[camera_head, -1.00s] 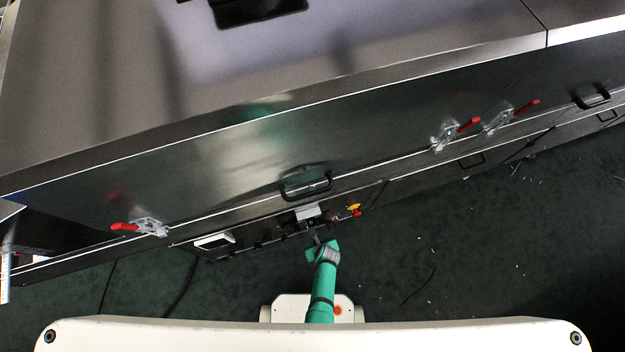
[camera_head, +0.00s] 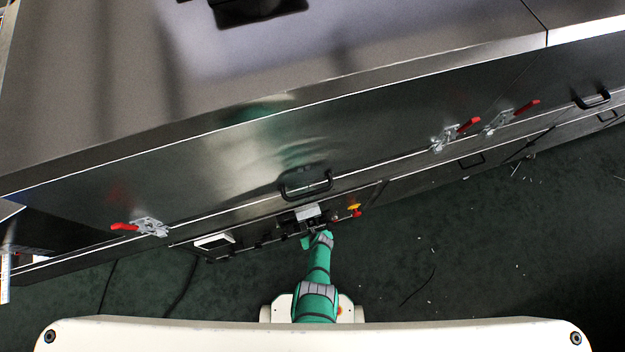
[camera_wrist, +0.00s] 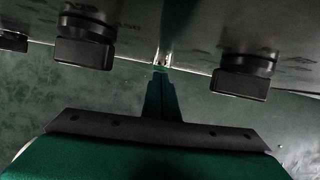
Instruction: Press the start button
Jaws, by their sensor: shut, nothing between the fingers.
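The control panel (camera_head: 270,232) is a dark strip low on the dryer's front in the head view. My gripper is at this panel, with its tips largely hidden by my arm in that view. In the wrist view my gripper (camera_wrist: 161,72) is shut and empty, its fingertips at the panel face. A small shiny part with a green tint (camera_wrist: 162,60) shows at the tips; I cannot tell for certain whether it is the start button or whether it is touched. A black knob (camera_wrist: 85,45) stands left of the fingers and another black knob (camera_wrist: 242,78) stands right.
A yellow and red stop button (camera_head: 353,208) is at the panel's right and a white-framed display (camera_head: 214,242) at its left. A black door handle (camera_head: 307,186) and red-handled clamps (camera_head: 455,132) stick out above.

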